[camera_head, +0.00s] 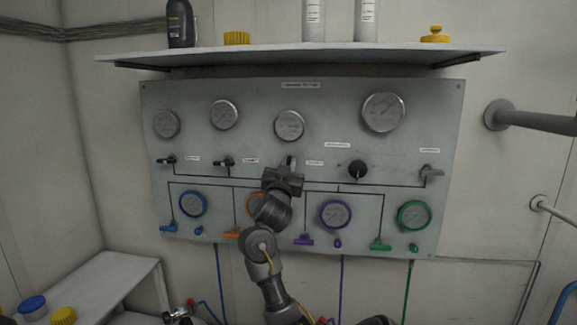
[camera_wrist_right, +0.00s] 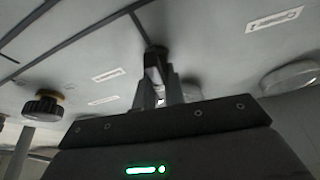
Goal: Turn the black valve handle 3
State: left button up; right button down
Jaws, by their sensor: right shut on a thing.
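The grey panel (camera_head: 257,92) on the wall carries a row of small dark valve handles below its upper gauges. Two black handles, (camera_head: 169,160) and (camera_head: 224,162), are to the left of my right gripper. My right gripper (camera_head: 288,169) is at the third position in this row, in front of the panel, and mostly covers the black valve handle 3 (camera_head: 290,160) there. In the right wrist view the gripper (camera_wrist_right: 158,92) has its two fingers closed around the dark handle (camera_wrist_right: 155,58). The handle's exact angle is hard to tell. My left gripper is not in view.
Coloured lower handles include blue (camera_head: 169,228), purple (camera_head: 303,240) and green (camera_head: 380,245). A shelf (camera_head: 300,54) with bottles juts out above. A wall pipe (camera_head: 540,121) is at right.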

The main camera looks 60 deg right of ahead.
jog(key=shift+m, duration=0.3)
jog(key=m+g, duration=0.2)
jog(key=m, duration=0.2)
jog(key=shift+f+m+g+b, duration=0.1)
jog(key=shift+m+g+b, duration=0.3)
jog(key=m+g, duration=0.1)
jog(key=m, duration=0.1)
jog(key=m+g+b, duration=0.1)
jog(key=m, duration=0.1)
jog(key=shift+s+m+y, duration=0.15)
jog(key=shift+m+y, duration=0.25)
jog(key=m+b, duration=0.1)
jog(key=m, duration=0.1)
jog(key=m+g+y+b, duration=0.1)
jog(key=m, duration=0.3)
jog(key=shift+f+g+y+b, duration=0.25)
jog(key=shift+g+y+b, duration=0.15)
jog(key=shift+s+d+m+y+b, duration=0.1)
jog(key=shift+m+y+b, duration=0.65)
jog(key=shift+m, duration=1.15)
jog(key=c, duration=1.5)
grip_release()
